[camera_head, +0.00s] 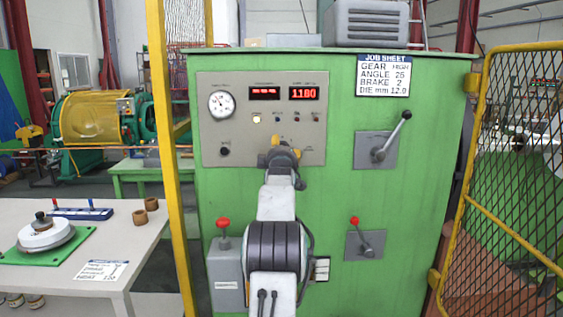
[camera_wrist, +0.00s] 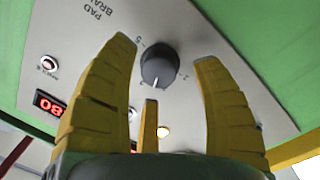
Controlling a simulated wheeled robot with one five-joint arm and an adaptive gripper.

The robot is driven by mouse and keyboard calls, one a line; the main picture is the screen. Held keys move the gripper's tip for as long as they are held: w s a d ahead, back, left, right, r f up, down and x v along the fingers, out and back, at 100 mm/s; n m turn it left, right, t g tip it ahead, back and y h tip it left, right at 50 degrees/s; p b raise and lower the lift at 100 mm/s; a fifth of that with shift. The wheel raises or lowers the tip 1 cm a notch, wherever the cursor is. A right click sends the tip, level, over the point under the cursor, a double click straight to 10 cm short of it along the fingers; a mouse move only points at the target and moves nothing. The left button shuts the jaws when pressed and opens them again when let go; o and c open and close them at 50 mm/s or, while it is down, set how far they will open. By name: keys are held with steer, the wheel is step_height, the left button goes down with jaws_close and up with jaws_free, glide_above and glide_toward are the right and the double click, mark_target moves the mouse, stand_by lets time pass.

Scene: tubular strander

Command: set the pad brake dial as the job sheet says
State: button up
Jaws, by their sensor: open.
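The job sheet (camera_head: 383,76) on the green cabinet reads gear HIGH, angle about 25, brake 2, die 12.0 mm. The pad brake dial (camera_wrist: 160,67) is a dark round knob on the grey panel, with its label upside down in the wrist view. A 5 shows at its upper left and what looks like a 1 at its right. Its white pointer points down in that view, between these marks; other numbers are hidden or unreadable. My gripper (camera_wrist: 165,52) is open, yellow fingers either side of the dial, apparently not touching it. In the head view my gripper (camera_head: 283,152) hides the dial.
The panel also carries a gauge (camera_head: 221,104), a red display (camera_head: 304,93) reading 1180 and another dark knob (camera_head: 224,151). Levers (camera_head: 379,153) sit to the right. A yellow post (camera_head: 171,150) and mesh gate (camera_head: 515,180) flank the cabinet; a white table (camera_head: 140,235) is left.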

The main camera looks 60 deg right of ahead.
steer(key=v, duration=1)
steer(key=shift+a, duration=0.35)
steer(key=shift+s, duration=0.15)
steer(key=shift+d, duration=0.1)
steer(key=shift+w+d+r+m+p, duration=0.1)
steer(key=shift+w+d+m+p, duration=0.8)
steer(key=shift+d, duration=0.9)
steer(key=shift+w+d+m+p, duration=0.55)
steer(key=shift+w+d+p, duration=0.5)
steer(key=shift+d, duration=0.7)
steer(key=shift+w+d+m+p, duration=0.75)
steer(key=shift+w+d+p, duration=0.25)
steer(key=shift+d, duration=0.8)
steer(key=shift+o, duration=0.3)
steer(key=c, duration=1.3)
